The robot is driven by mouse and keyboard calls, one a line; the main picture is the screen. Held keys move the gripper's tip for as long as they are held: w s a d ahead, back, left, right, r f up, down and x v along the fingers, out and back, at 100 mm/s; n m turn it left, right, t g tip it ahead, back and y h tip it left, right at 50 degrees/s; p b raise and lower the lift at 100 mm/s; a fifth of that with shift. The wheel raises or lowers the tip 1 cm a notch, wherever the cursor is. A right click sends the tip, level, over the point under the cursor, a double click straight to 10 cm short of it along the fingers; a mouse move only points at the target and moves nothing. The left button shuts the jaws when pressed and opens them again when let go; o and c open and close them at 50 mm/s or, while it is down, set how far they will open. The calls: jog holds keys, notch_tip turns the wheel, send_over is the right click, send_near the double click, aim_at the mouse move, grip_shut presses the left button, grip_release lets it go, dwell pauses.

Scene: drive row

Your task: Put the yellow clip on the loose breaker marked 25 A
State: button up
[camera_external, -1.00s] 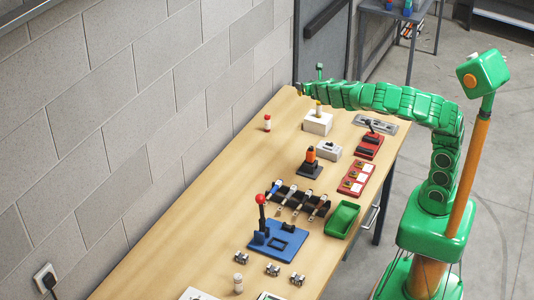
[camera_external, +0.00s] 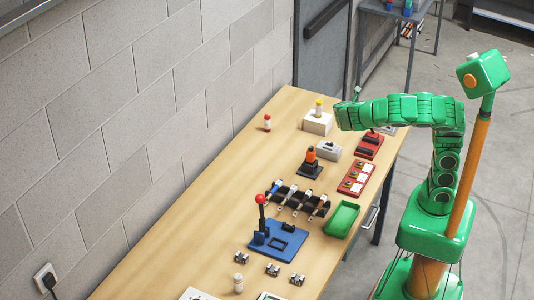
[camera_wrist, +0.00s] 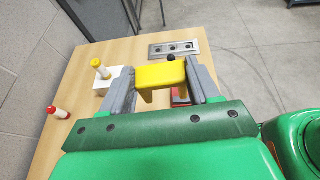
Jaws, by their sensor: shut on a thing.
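My gripper (camera_wrist: 158,70) is shut on the yellow clip (camera_wrist: 161,76), a yellow block with two legs, held between the grey fingers in the wrist view. In the external view my gripper (camera_external: 352,97) is raised above the far right part of the bench, and the clip cannot be made out there. Three small grey-and-dark blocks (camera_external: 242,257), (camera_external: 273,269), (camera_external: 297,279) lie at the near end of the bench, far from my gripper. They may be loose breakers. Their markings are too small to read, so I cannot tell which is 25 A.
The wooden bench (camera_external: 215,215) runs along a block wall. A blue plate with a red-knobbed lever (camera_external: 261,200), a black rack (camera_external: 296,198), a green tray (camera_external: 342,219), a red panel (camera_external: 356,178) and a white box with a yellow-capped piece (camera_external: 318,121) stand on it.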

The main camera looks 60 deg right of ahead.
jog(key=s+g, duration=0.1)
jog(key=s, duration=0.2)
send_over(325, 144)
jog(key=shift+m, duration=0.4)
jog(key=f, duration=1.4)
jog(key=shift+s+a+f, duration=0.1)
jog(key=shift+s+a, duration=0.05)
jog(key=shift+s, duration=0.25)
jog(key=shift+w+f, duration=0.3)
jog(key=shift+f, duration=1.55)
jog(key=o, duration=1)
jog(key=shift+f, duration=0.15)
